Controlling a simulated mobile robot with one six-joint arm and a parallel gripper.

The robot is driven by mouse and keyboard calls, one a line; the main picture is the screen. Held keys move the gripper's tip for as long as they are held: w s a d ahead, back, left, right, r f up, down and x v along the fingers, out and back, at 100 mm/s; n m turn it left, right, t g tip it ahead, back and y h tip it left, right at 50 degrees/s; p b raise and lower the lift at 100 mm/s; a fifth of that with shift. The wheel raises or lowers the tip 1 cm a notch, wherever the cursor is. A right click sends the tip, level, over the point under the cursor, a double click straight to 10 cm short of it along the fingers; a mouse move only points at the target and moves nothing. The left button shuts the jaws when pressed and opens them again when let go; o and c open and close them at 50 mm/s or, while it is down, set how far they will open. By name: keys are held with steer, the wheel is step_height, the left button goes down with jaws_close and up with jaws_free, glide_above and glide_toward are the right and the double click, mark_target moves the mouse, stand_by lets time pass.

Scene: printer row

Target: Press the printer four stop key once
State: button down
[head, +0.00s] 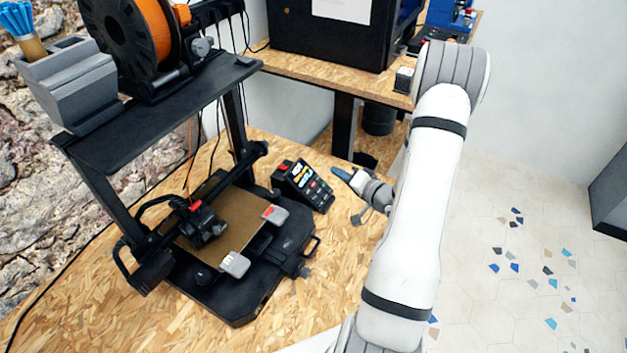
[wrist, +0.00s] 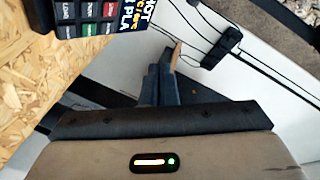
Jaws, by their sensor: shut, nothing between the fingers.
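A black control box (head: 303,187) with a small lit screen and rows of small keys stands on the wood-chip table, right of the printer. In the wrist view the box's key face (wrist: 88,14) is at the top left, upside down and cut off by the frame edge. It shows red, green and dark keys with white labels too small to read surely, so I cannot tell which is the stop key. My gripper (head: 337,171) is shut and empty, just right of the box and apart from it. Its closed fingers (wrist: 161,72) also show in the wrist view.
An orange spool (head: 140,35) sits on the shelf above. A second table (head: 320,73) behind carries a dark enclosed machine (head: 335,35). Bare tabletop (head: 330,265) lies in front of the box.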

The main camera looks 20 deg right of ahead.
mark_target(313, 185)
steer(key=w+a+f+b, duration=0.1)
steer(key=f, duration=0.1)
steer(key=w+a+f+b, duration=0.1)
steer(key=f+b, duration=0.1)
steer(key=w+a+f+b, duration=0.1)
steer(key=f+b, duration=0.1)
steer(key=shift+w+f, duration=0.15)
steer(key=shift+w, duration=0.25)
steer(key=shift+w+a+f, duration=0.2)
steer(key=shift+w+f, duration=0.1)
steer(key=shift+f, duration=0.05)
stand_by(1.6)
steer(key=shift+w+a+f+b, duration=0.15)
steer(key=shift+f+b, duration=0.15)
steer(key=shift+b, duration=0.25)
